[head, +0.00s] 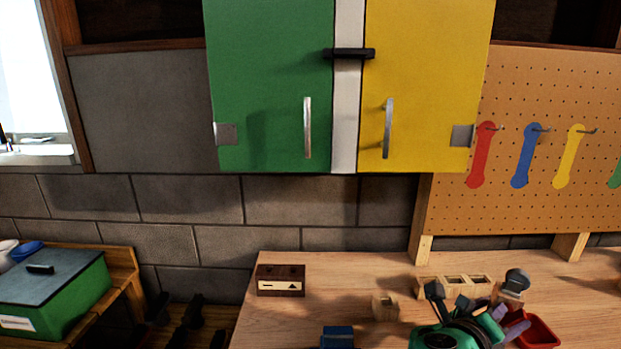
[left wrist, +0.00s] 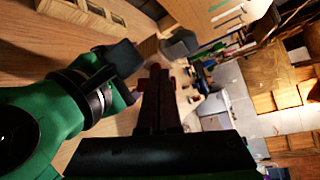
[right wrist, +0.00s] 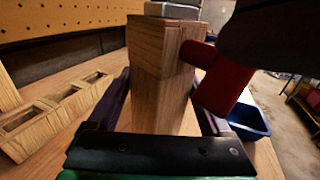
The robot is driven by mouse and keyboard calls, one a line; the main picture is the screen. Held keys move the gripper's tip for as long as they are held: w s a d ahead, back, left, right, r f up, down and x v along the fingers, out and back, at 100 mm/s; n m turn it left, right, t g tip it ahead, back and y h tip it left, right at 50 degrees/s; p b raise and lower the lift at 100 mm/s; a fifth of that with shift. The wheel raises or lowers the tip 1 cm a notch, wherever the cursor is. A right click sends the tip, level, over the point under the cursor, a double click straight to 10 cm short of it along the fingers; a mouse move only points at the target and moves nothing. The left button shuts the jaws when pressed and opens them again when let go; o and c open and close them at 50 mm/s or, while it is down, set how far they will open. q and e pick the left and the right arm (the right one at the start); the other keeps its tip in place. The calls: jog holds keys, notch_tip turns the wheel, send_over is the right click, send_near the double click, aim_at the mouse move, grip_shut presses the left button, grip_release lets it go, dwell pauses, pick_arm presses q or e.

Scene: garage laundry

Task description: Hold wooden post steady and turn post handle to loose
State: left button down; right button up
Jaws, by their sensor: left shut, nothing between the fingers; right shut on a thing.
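The wooden post (right wrist: 160,75) stands upright in the right wrist view, with a grey cap (head: 516,280) on top that also shows in the head view. My right gripper (right wrist: 160,92) is shut on the post, one finger on each side. The red post handle (right wrist: 220,80) sticks out to the right from the post's upper part. A dark shape covers the handle's outer end; I cannot tell if it touches. My left gripper (left wrist: 158,75) is shut and empty near the post in the left wrist view. In the head view the arms hide much of the post.
A wooden block with square holes (right wrist: 60,115) lies left of the post. A blue bin (right wrist: 248,121) stands behind to the right. A red bin (head: 541,332) is on the bench. A dark wooden box (head: 280,280) sits at the bench's left, with clear bench around it.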

pick_arm(q)
jog(key=shift+w+a+f, duration=0.1)
jog(key=shift+a+f, duration=0.1)
jog(key=shift+f, duration=0.25)
jog(key=shift+w+a+f, duration=0.1)
jog(key=shift+a+f, duration=0.05)
jog(key=shift+f, duration=0.3)
jog(key=shift+w+a, duration=0.1)
jog(key=s+a+r, duration=0.3)
jog(key=s, duration=0.3)
jog(key=w+d, duration=0.3)
jog(key=w, duration=0.2)
jog(key=shift+w+d+r, duration=0.15)
jog(key=shift+w+d, duration=0.15)
jog(key=shift+d, duration=0.1)
dwell(0.5)
jog(key=shift+s+d+f, duration=0.2)
jog(key=shift+d+f, duration=0.1)
jog(key=shift+f, duration=0.2)
dwell(0.8)
